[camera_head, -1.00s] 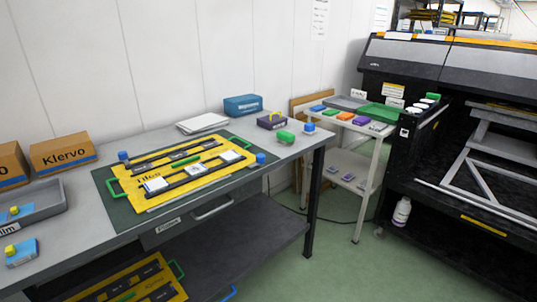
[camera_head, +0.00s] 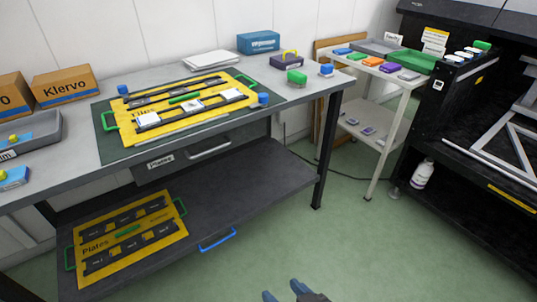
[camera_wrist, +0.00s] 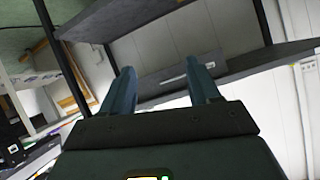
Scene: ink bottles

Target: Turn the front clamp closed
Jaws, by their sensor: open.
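A yellow board (camera_head: 190,107) lies on a dark green mat (camera_head: 114,141) on the table, with dark rails, white tiles and green end handles. One blue knob (camera_head: 263,98) is at the mat's right front side and another blue knob (camera_head: 123,89) at its far left. I cannot tell surely which part is the front clamp or how it is turned. My gripper (camera_head: 284,290) shows only its blue tips at the bottom edge, well below and in front of the table. In the wrist view my gripper (camera_wrist: 160,85) is open and empty, its fingers apart.
A lower shelf (camera_head: 240,190) holds a second yellow board (camera_head: 130,240). Boxes (camera_head: 62,84), a grey tray (camera_head: 35,138) and small bottles stand on the tabletop. A white cart (camera_head: 395,110) and a black machine (camera_head: 460,130) stand right. The green floor in front is clear.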

